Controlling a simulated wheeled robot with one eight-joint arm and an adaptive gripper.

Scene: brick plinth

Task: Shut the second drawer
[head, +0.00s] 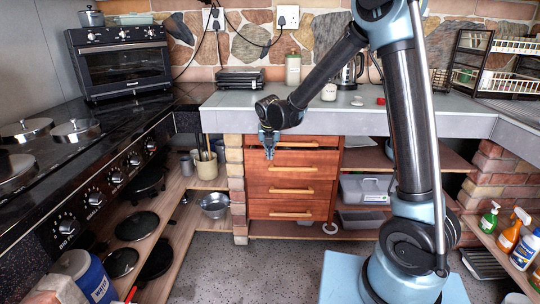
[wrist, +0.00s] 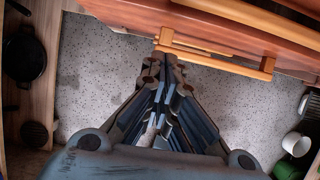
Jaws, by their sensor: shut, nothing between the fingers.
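A reddish wooden drawer unit (head: 290,201) with light bar handles stands under the counter in the head view. The second drawer (head: 262,170) from the top has its handle (head: 297,169) across its front; I cannot tell clearly how far it stands out. My gripper (head: 268,154) points down in front of the unit's upper left, partly covering the top drawer. In the wrist view my gripper (wrist: 164,64) is shut and empty, its tips close to the left end of a wooden handle (wrist: 215,57). I cannot tell whether they touch.
The grey counter (head: 225,122) overhangs the unit. A brick pillar (head: 236,185) stands at its left, with a metal bowl (head: 215,205) on the low shelf beyond. Grey boxes (head: 365,188) fill shelves at the right. The speckled floor (head: 270,262) in front is clear.

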